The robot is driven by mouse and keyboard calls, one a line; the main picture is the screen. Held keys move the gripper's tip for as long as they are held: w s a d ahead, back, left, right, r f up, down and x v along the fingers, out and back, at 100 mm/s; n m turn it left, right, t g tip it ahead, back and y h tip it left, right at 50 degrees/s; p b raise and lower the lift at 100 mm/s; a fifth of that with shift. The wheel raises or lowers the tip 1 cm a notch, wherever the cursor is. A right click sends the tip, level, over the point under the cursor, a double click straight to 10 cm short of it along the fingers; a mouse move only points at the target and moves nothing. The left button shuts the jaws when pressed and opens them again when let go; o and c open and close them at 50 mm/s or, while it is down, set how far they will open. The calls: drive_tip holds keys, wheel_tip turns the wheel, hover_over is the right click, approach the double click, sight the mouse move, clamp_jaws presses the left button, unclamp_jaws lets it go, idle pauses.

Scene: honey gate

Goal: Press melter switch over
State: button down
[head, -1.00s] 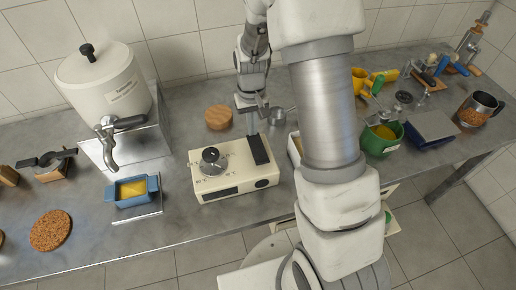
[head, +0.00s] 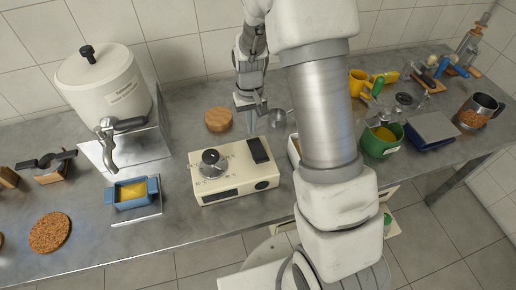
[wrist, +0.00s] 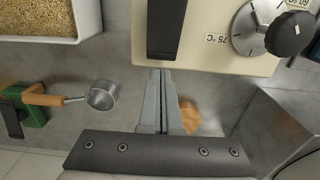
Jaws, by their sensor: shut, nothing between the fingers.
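The cream control box (head: 235,172) stands near the table's front edge with a round dial (head: 212,163) on its left. Its black rocker switch (head: 260,150) is on the top right; the same switch shows in the wrist view (wrist: 166,28). I cannot tell which way it is tipped. My gripper (head: 251,128) is just behind the box, pointing down. In the wrist view its fingers (wrist: 164,74) are together and empty, with their tips appearing close to the switch's end. Whether they touch the box is unclear.
A white tank (head: 105,85) with a tap stands at left behind a blue dish (head: 133,192) of yellow liquid. A wooden disc (head: 218,119) lies behind the box. A small metal pan (wrist: 102,95) and a tray of grains (wrist: 40,18) are close by.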

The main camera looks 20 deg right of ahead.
drive_tip(key=w+r+p, duration=0.4)
drive_tip(key=r+p, duration=0.1)
drive_tip(key=r, duration=0.3)
drive_tip(key=shift+w+r+p, duration=0.25)
drive_tip(key=shift+p, duration=0.1)
idle(0.8)
idle(0.4)
drive_tip(key=s+r+t, duration=0.1)
drive_tip(key=s+r, duration=0.4)
drive_tip(key=r, duration=0.3)
drive_tip(key=s+r+t, duration=0.2)
drive_tip(key=s+r, duration=0.3)
drive_tip(key=r, duration=0.3)
drive_tip(key=s+r+t, duration=0.1)
drive_tip(key=s+r, duration=0.2)
drive_tip(key=s, duration=0.5)
drive_tip(key=s+r+t, duration=0.1)
drive_tip(key=s+r, duration=0.2)
drive_tip(key=s, duration=0.5)
drive_tip(key=shift+s+r+t, duration=0.2)
drive_tip(key=shift+s+t, duration=0.05)
drive_tip(key=shift+t, duration=0.05)
